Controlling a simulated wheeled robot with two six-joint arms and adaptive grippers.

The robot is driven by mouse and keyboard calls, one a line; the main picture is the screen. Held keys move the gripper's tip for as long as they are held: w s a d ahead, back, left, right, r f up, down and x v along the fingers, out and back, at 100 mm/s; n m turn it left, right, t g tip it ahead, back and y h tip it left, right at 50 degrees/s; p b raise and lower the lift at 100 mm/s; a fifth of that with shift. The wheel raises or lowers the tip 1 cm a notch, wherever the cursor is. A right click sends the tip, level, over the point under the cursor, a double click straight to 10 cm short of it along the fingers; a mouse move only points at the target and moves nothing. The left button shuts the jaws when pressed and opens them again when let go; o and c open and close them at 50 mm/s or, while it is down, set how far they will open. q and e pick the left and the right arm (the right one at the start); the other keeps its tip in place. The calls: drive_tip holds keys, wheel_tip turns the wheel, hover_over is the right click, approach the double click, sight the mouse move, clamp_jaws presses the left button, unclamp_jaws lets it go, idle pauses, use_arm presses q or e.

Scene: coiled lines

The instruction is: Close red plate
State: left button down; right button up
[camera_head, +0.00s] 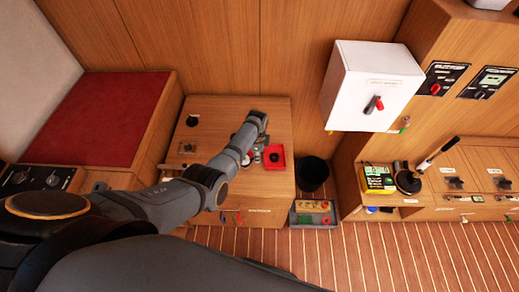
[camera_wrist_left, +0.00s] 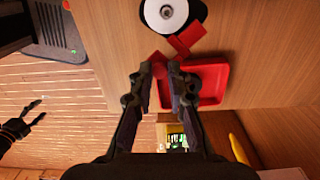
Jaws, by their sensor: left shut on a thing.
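The red plate (camera_head: 280,158) sits on the wooden cabinet top in the head view. In the left wrist view the red plate (camera_wrist_left: 213,82) looks like a shallow tray with a raised rim. My left gripper (camera_wrist_left: 160,70) is shut on a red part at its edge; the fingers hide how that part joins the rest. In the head view my left gripper (camera_head: 258,150) is small, at the plate's left side. My right gripper (camera_wrist_left: 36,112) shows at the left of the wrist view, its fingers apart and empty, away from the plate.
A white disc on a black base (camera_wrist_left: 166,14) and small red pieces (camera_wrist_left: 187,34) lie close to my left gripper. A black bin (camera_head: 312,174) and a grey box (camera_head: 312,213) stand right of the cabinet. A white box (camera_head: 368,85) hangs on the wall.

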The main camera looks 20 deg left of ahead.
use_arm(q)
drive_tip(key=s+a+m+p, duration=0.1)
drive_tip(key=m, duration=0.2)
drive_tip(key=a+m+p, duration=0.2)
drive_tip(key=m, duration=0.2)
drive_tip(key=s+a+m+p, duration=0.1)
drive_tip(key=m, duration=0.3)
drive_tip(key=shift+s+a, duration=0.2)
drive_tip(key=shift+s, duration=0.15)
drive_tip(key=shift+a+m, duration=0.5)
drive_tip(key=shift+m, duration=0.5)
drive_tip(key=shift+a+m, duration=0.45)
drive_tip(key=shift+m, duration=0.55)
drive_tip(key=c, duration=1.3)
unclamp_jaws()
drive_tip(key=shift+w, duration=0.1)
wheel_tip(320, 180, up, 12)
drive_tip(key=shift+f, duration=0.1)
